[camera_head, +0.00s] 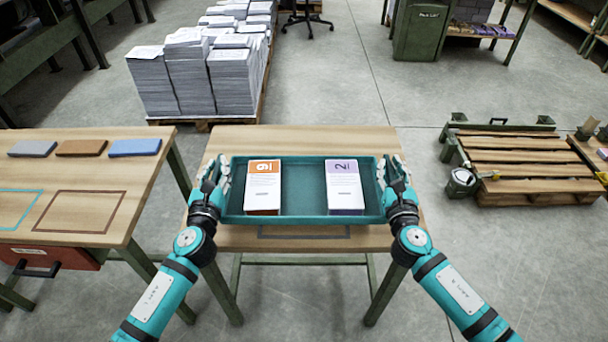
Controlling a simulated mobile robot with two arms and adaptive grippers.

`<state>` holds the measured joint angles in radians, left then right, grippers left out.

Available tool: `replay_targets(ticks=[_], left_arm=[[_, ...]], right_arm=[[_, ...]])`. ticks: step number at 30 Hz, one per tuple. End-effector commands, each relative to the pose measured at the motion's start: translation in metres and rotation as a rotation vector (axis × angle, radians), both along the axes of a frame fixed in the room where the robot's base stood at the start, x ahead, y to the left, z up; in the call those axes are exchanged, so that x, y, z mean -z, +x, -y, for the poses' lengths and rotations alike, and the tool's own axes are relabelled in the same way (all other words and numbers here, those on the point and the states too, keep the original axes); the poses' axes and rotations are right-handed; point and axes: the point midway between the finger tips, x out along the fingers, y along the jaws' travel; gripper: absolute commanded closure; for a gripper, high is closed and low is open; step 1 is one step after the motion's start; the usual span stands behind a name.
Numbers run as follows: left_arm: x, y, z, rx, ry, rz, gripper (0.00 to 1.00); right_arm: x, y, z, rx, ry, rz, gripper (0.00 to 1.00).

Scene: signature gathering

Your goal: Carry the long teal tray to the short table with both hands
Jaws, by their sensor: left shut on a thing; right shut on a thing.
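The long teal tray (305,170) is in front of me at the small wooden table (220,238), over its top. I cannot tell for sure whether it rests on the table or is held just above it. It holds an orange-topped paper stack (263,190) marked 9 or 6 on the left and a purple-topped stack (344,190) marked 2 on the right. My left gripper (217,180) is shut on the tray's left end. My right gripper (392,178) is shut on its right end. The tray looks level.
A longer wooden table (140,170) stands at left with grey, brown and blue blocks (135,147) and outlined rectangles. Tall paper stacks (230,80) stand on a pallet behind. A wooden pallet (525,165) and a small bucket (461,182) are at right. The floor between is clear.

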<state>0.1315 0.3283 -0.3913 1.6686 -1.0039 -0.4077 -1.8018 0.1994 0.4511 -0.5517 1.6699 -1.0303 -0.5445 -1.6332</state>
Motion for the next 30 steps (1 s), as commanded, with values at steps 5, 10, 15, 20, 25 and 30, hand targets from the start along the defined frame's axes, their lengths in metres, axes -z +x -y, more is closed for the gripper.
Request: replay_targets(ticks=[5,10,15,20,25,30], left_arm=[[0.000,0.000,0.000,0.000,0.002,0.003,1.00],[0.005,0.000,0.000,0.000,0.002,0.003,1.00],[0.013,0.000,0.000,0.000,0.002,0.003,1.00],[0.023,0.000,0.000,0.000,0.002,0.003,1.00],[0.033,0.000,0.000,0.000,0.002,0.003,1.00],[0.043,0.000,0.000,0.000,0.002,0.003,1.00]], right_arm=[[-0.002,0.001,0.000,0.000,0.002,0.005,1.00],[0.003,0.001,0.000,0.000,0.002,0.005,1.00],[0.012,0.001,0.000,0.001,0.002,0.006,1.00],[0.021,0.001,0.000,0.001,0.002,0.006,1.00],[0.031,0.001,0.000,0.001,0.002,0.006,1.00],[0.041,0.001,0.000,0.001,0.002,0.006,1.00]])
